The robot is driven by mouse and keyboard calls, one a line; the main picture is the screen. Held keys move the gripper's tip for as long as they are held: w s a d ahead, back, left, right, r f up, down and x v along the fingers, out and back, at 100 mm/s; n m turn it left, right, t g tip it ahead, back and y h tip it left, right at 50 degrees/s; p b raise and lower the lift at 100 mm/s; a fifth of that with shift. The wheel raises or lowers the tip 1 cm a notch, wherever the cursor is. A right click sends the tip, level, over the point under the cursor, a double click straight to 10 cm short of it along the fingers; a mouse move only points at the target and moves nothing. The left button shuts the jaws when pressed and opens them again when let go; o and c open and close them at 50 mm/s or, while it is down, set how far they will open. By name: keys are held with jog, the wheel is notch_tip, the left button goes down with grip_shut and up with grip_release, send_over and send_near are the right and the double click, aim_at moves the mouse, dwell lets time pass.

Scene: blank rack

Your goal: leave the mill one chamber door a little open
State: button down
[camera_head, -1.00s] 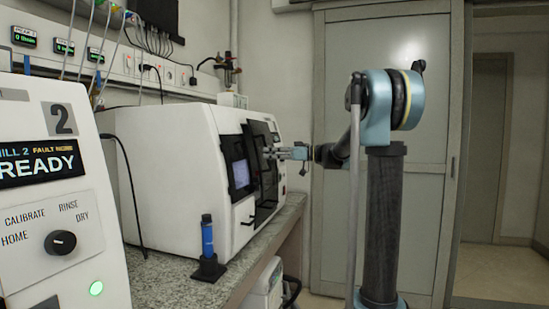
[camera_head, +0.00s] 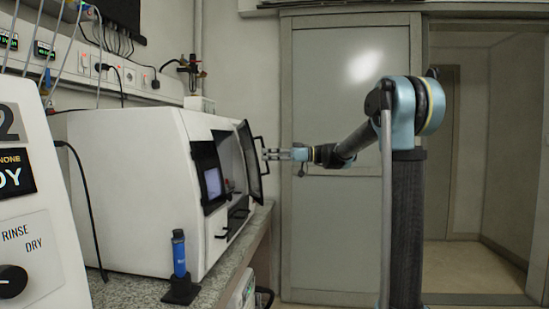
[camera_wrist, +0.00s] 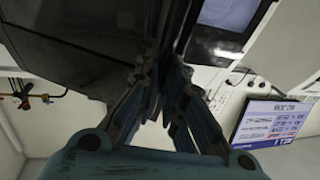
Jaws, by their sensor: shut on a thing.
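The mill one chamber door (camera_head: 249,160) is a dark-framed panel on the front of the white mill (camera_head: 130,185) in the head view. It stands swung outward, and the pale chamber interior shows through a clear gap. My gripper (camera_head: 265,154) is at the handle on the door's outer edge, shut on it. In the wrist view my gripper's fingers (camera_wrist: 160,80) converge against the dark door (camera_wrist: 75,60). The fingers hide most of the handle there, so the exact grip is hard to see.
Mill two (camera_head: 30,220) stands at the left edge. A blue cylinder in a black stand (camera_head: 179,255) sits on the granite bench (camera_head: 130,292) before the mill. A grey sliding door (camera_head: 335,220) is behind my arm. The floor at right is clear.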

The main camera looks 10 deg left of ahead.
jog(key=shift+w+d+r, duration=0.15)
jog(key=shift+w, duration=0.35)
jog(key=c, duration=2.1)
grip_release()
jog(key=o, duration=0.4)
jog(key=shift+w+f, duration=0.2)
jog(key=shift+s+f, duration=0.1)
jog(key=shift+f, duration=0.05)
